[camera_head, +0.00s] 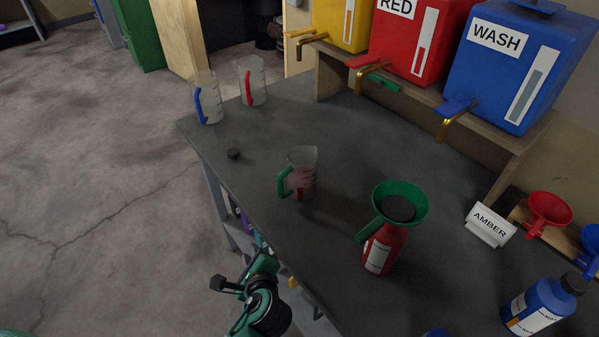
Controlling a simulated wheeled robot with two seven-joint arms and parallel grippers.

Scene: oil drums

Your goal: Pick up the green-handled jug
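The green-handled jug (304,175) is a clear jug standing upright on the dark table, with its green handle facing left. Something reddish shows low in it. My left gripper (245,282), green and black, is at the bottom of the head view, off the table's front edge. It is apart from the jug, nearer to me and to its left. It is seen from above and behind, so whether its fingers are open is unclear. Nothing is visible in it. My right gripper is not in view.
A red bottle (379,250) with a green funnel (401,188) stands right of the jug. Blue-handled (209,100) and red-handled (253,82) jugs stand at the far left. Drums with taps, including a blue one (515,70), stand on a shelf behind.

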